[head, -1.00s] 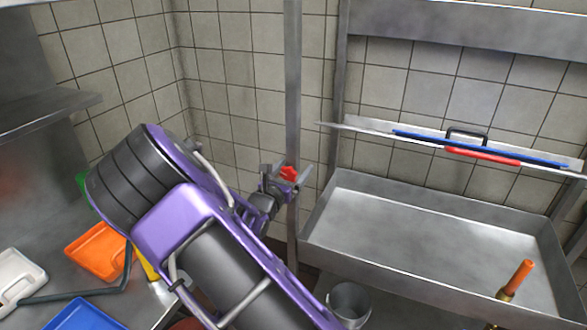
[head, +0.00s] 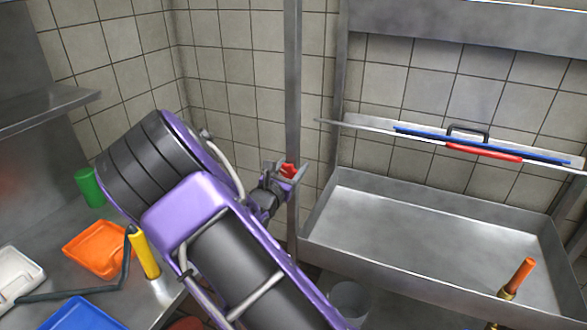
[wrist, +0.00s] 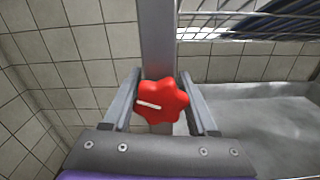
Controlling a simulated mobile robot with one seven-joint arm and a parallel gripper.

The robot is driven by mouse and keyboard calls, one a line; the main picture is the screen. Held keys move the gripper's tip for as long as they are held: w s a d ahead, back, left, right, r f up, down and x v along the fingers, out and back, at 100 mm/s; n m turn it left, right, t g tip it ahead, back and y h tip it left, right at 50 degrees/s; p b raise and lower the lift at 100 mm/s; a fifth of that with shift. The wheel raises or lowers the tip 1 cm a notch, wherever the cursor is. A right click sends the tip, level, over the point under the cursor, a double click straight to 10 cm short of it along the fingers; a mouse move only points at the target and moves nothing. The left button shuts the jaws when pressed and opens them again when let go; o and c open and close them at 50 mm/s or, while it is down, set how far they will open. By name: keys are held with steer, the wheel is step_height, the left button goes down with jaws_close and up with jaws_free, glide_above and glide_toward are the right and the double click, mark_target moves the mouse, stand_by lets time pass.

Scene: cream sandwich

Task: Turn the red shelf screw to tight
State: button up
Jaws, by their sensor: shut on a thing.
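The red shelf screw (wrist: 162,101) is a lobed knob with a white mark, set on a vertical metal post (wrist: 157,35). The white mark lies nearly level, pointing left and slightly up in the wrist view. My gripper (wrist: 160,92) has one finger on each side of the knob and is shut on it. In the head view the red knob (head: 289,170) shows between the fingers of my gripper (head: 287,172), against the post (head: 293,90).
A metal sink (head: 420,225) with an orange-handled tool (head: 520,275) is at right. A narrow shelf (head: 360,127) holds blue and red handled tools.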

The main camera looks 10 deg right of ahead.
steer(key=shift+f+m+b, duration=0.15)
steer(key=shift+m+b, duration=0.15)
steer(key=shift+m, duration=0.2)
steer(key=shift+r+m, duration=0.2)
steer(key=shift+m, duration=0.2)
steer(key=o, duration=1.4)
steer(key=shift+c, duration=0.2)
steer(key=v, duration=1.7)
steer(key=shift+s+a, duration=0.15)
